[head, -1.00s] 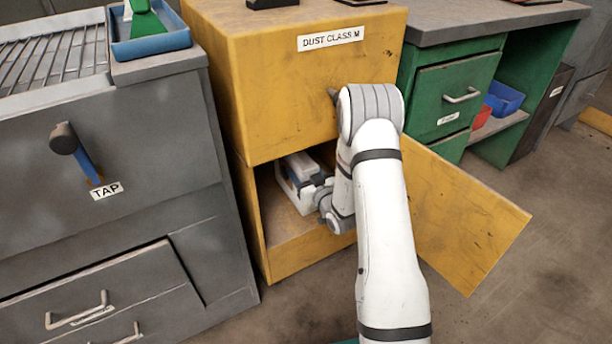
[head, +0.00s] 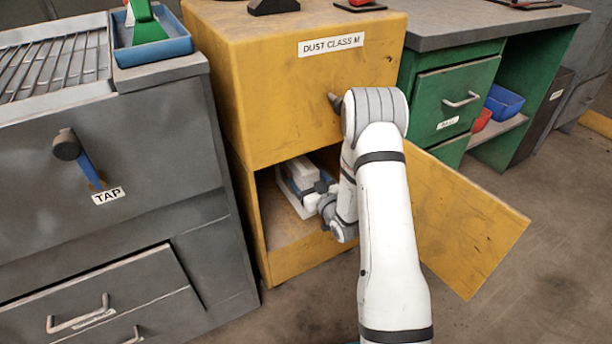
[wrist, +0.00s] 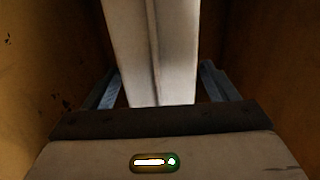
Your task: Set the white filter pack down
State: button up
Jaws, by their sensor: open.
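The white filter pack (wrist: 163,50) is a long white block with a lengthwise seam. In the wrist view it stretches away from my gripper (wrist: 160,88) between the two blue-grey fingers. My gripper is open, with a finger on each side of the pack and dark gaps beside it. In the head view the white pack (head: 297,172) is inside the lower compartment of the yellow cabinet (head: 290,125), and my gripper (head: 305,186) reaches in at its near end. My arm hides part of the opening. The contact under the pack cannot be made out.
Compartment walls stand close on both sides in the wrist view. The cabinet's open door (head: 465,215) is to the right of my arm. A grey drawer unit (head: 110,140) stands left, and a green bench (head: 455,95) right. Bare compartment floor (head: 285,228) shows in front.

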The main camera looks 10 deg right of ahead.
jog(key=p+v, duration=0.2)
jog(key=v, duration=0.8)
notch_tip(320, 180, up, 9)
jog(key=s+d+g+h, duration=0.1)
jog(key=s+g+h, duration=0.1)
jog(key=g+h, duration=0.45)
jog(key=s+a+r+m+g, duration=0.1)
jog(key=s+r+g, duration=0.4)
jog(key=s, duration=0.7)
jog(key=s+a+r+m+g, duration=0.2)
jog(key=s+a+r+g, duration=0.1)
jog(key=s, duration=0.9)
notch_tip(320, 180, up, 2)
jog(key=shift+a+r+m+g+y, duration=0.1)
jog(key=shift+a+m+g+y, duration=0.3)
jog(key=shift+g, duration=0.45)
jog(key=shift+d, duration=0.15)
